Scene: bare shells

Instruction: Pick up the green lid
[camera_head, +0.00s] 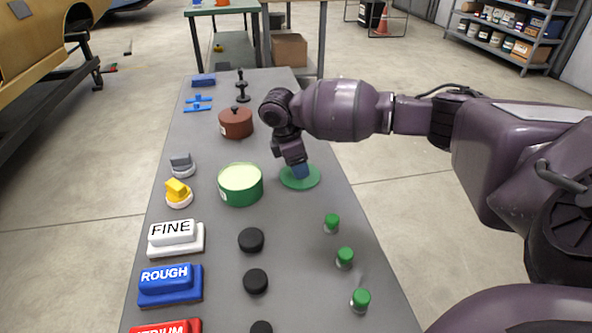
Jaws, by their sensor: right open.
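The green lid (306,184) is a flat green disc lying on the grey table, right of a green pot (240,186) that stands open with a pale inside. My right gripper (300,172) points down over the lid from above, its blue part covering the lid's middle. Its fingertips are mostly hidden by that part, and I cannot tell whether they touch the lid. The gripper is open. My left gripper is not in view.
The long grey table (200,130) holds a brown lidded pot (236,122) behind the green pot. Several small green-capped jars (345,257) stand near the right edge. Black discs (251,240) and labelled blocks (176,238) line the left and front.

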